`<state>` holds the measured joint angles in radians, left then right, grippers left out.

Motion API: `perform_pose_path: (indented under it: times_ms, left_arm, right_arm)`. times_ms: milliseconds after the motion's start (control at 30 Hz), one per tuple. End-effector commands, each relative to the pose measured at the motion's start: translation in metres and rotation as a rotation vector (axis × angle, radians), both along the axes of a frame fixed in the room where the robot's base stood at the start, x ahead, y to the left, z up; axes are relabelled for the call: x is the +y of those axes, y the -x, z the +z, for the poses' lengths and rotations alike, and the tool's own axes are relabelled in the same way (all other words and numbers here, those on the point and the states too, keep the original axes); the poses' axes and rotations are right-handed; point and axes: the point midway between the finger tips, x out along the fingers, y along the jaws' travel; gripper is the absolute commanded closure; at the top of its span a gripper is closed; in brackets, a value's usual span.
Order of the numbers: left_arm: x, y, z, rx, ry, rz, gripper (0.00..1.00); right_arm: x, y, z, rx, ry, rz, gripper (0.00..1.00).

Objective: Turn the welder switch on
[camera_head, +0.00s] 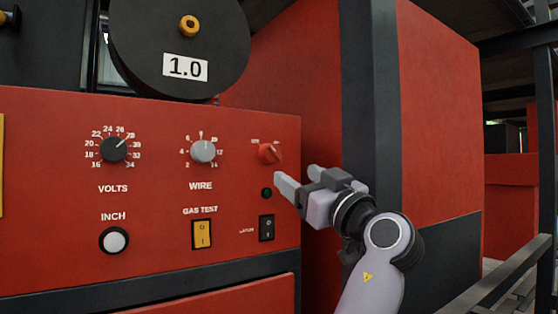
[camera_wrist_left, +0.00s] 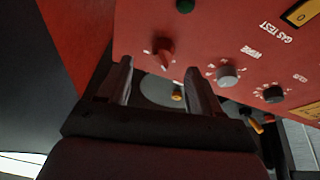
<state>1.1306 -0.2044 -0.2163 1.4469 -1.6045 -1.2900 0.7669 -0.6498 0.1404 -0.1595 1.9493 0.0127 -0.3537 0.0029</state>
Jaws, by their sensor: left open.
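The red welder panel (camera_head: 150,235) carries a red rotary switch (camera_head: 269,152) at its upper right. In the left wrist view the same red switch (camera_wrist_left: 163,52) shows ahead of the two fingertips, roughly between them. A black rocker switch (camera_head: 266,227) is lower on the panel, under a dark green lamp (camera_head: 267,193). My left gripper (camera_head: 297,177) is open and empty, just right of and below the red switch in the head view. In the left wrist view its fingers (camera_wrist_left: 158,78) are spread apart, and I see no contact with the switch. My right gripper is not in view.
Left of the switch are the grey WIRE knob (camera_head: 203,151), the black VOLTS knob (camera_head: 113,149), the yellow GAS TEST switch (camera_head: 202,235) and the white INCH button (camera_head: 114,241). A black spool (camera_head: 180,40) stands above. A dark post (camera_head: 371,100) rises behind my gripper.

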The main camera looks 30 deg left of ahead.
Motion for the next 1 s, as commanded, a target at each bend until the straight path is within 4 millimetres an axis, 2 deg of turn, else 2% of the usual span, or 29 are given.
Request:
perform_pose_path:
  times_ms: [33, 167, 400, 633, 933, 967, 1000]
  left_arm:
    - [-0.001, 0.004, 0.009, -0.02, -0.003, 0.009, 0.35]
    - [0.004, 0.007, 0.021, -0.042, -0.006, 0.024, 0.35]
    - [0.036, -0.005, 0.035, -0.041, -0.008, 0.026, 0.35]
    - [0.057, -0.014, 0.043, -0.04, -0.006, 0.023, 0.35]
    - [0.06, -0.016, 0.043, -0.04, -0.005, 0.021, 0.35]
    - [0.06, -0.016, 0.043, -0.04, -0.005, 0.021, 0.39]
    - [0.06, -0.015, 0.043, -0.04, -0.005, 0.021, 0.52]
  right_arm:
    - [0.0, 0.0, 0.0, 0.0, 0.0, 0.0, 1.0]
    - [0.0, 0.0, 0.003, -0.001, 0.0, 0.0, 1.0]
    - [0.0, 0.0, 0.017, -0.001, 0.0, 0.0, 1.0]
    - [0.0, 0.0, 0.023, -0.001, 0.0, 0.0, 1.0]
    - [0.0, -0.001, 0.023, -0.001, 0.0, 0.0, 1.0]
    - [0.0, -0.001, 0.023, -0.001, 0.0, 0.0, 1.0]
    - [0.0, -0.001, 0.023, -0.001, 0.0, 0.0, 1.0]
